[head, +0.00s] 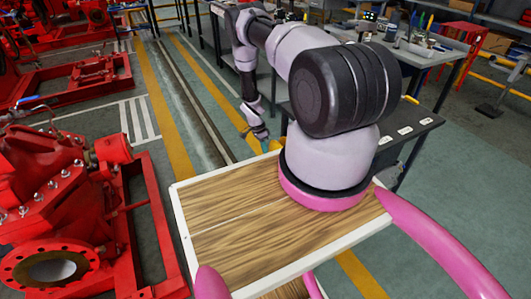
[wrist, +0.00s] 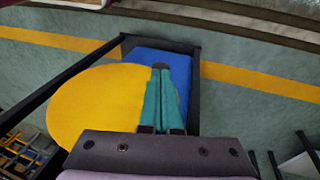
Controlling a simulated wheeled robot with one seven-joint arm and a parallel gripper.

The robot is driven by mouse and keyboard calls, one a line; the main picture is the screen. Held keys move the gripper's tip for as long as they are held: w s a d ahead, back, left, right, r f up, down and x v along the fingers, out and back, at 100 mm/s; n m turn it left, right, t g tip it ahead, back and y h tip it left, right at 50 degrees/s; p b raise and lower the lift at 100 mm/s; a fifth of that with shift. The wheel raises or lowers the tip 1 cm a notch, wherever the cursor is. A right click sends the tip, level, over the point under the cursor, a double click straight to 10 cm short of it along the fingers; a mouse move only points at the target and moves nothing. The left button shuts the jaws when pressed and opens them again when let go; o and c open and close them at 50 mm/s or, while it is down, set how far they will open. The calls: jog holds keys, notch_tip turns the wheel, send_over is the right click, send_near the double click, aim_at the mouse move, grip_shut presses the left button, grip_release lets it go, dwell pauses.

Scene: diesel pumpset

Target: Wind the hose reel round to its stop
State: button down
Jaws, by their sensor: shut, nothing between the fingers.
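In the wrist view my gripper (wrist: 161,68) has its teal fingers together, with nothing between them. What looks like the hose reel shows below it as a large yellow disc (wrist: 88,108) on the left, with a blue part (wrist: 150,56) beside it, inside a dark frame (wrist: 195,90). The fingers overlap the blue part and the disc's right edge; I cannot tell whether they touch. No crank or handle is clear. In the head view my gripper (head: 256,134) hangs low beyond my wooden deck, next to a small yellow piece of the reel (head: 275,145); my arm hides the rest.
A dark workbench (head: 412,128) stands right of my arm, with another bench (head: 420,52) behind. Red pumpsets (head: 55,185) fill the left. A floor channel (head: 190,95) and yellow lines run between; that floor strip is clear.

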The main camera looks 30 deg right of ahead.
jog(key=shift+s+f+g, duration=0.2)
jog(key=shift+f+g, duration=0.7)
jog(key=shift+f, duration=0.2)
jog(key=shift+f, duration=0.1)
